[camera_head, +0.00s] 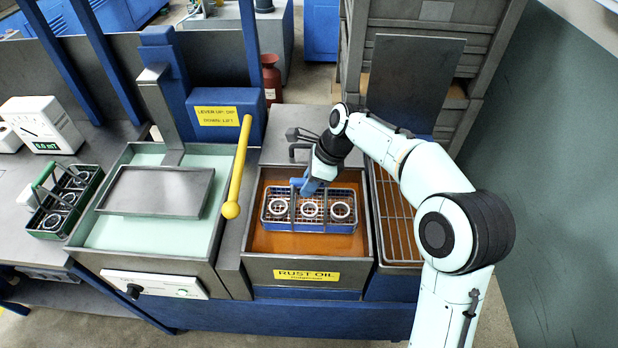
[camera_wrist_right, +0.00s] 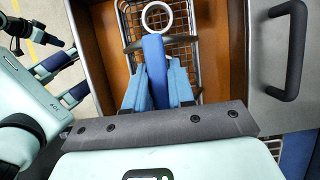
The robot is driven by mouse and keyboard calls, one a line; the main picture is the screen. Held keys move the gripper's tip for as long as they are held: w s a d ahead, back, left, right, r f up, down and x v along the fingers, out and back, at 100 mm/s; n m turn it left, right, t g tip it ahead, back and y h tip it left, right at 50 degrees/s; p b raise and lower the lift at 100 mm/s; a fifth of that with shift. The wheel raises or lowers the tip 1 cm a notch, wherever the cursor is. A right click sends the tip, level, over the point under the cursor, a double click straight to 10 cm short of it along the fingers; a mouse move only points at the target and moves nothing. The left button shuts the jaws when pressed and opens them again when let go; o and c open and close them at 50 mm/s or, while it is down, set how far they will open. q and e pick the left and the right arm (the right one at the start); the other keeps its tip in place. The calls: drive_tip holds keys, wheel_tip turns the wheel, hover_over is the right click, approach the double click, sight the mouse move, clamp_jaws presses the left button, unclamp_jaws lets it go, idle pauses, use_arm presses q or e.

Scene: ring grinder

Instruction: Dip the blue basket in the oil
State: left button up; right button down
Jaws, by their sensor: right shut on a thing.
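The blue basket (camera_head: 330,226) is a wire basket with a blue rim that holds several white rings. In the head view it is inside the rust oil tank (camera_head: 307,283), over the orange-brown oil (camera_head: 280,243); whether its bottom is in the oil I cannot tell. My right gripper (camera_head: 306,186) is shut on the basket's blue handle, above the basket's back side. In the right wrist view the shut fingers (camera_wrist_right: 156,72) cover part of the basket (camera_wrist_right: 183,48), and one ring shows beyond them. My left gripper is not in the head view.
Left of the oil tank is a tank of pale green liquid (camera_head: 105,230) with a metal plate above it and a yellow lever (camera_head: 238,165). A green basket (camera_head: 65,205) with rings stands at far left. A wire rack (camera_head: 395,215) adjoins the oil tank's right side.

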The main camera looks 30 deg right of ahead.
sight(305, 208)
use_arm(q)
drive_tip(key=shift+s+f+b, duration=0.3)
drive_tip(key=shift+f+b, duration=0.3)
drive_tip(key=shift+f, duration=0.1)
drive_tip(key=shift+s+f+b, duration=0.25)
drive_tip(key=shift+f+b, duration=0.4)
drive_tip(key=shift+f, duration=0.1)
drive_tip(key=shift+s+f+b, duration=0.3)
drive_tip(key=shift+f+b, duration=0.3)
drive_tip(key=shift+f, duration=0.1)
use_arm(e)
drive_tip(key=shift+f, duration=4.3)
drive_tip(key=shift+r, duration=0.1)
